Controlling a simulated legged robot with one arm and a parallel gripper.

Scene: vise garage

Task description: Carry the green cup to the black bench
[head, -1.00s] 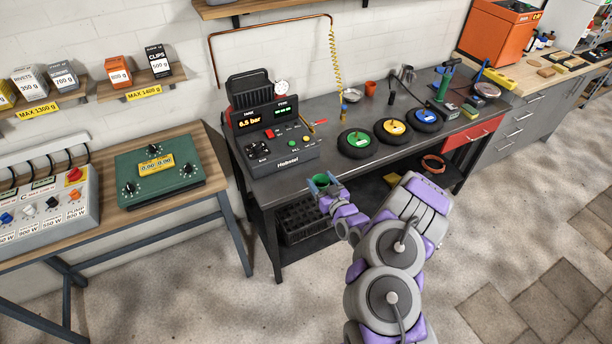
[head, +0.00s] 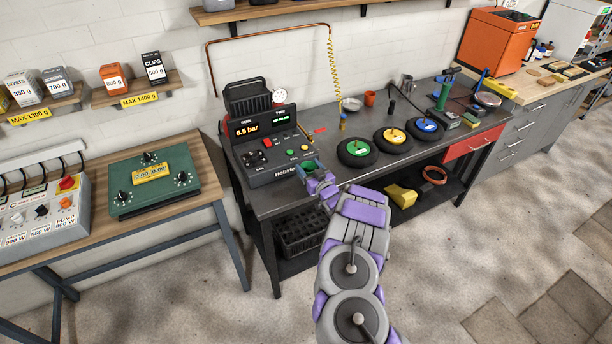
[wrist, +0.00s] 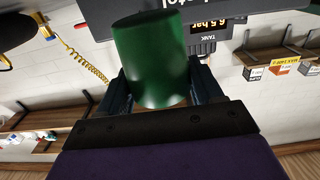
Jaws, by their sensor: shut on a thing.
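The green cup (wrist: 150,60) fills the middle of the wrist view, between the two fingers of my gripper (wrist: 160,95). In the head view the green cup (head: 308,167) shows small at the tip of my gripper (head: 312,174). My gripper is shut on the cup, over or at the front edge of the black bench (head: 275,203), just in front of the pressure console (head: 280,172). I cannot tell whether the cup touches the bench top.
Three wheels with green (head: 357,149), yellow (head: 393,136) and blue (head: 426,125) hubs stand to the right on the bench. A strip of bench top lies free in front of the wheels.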

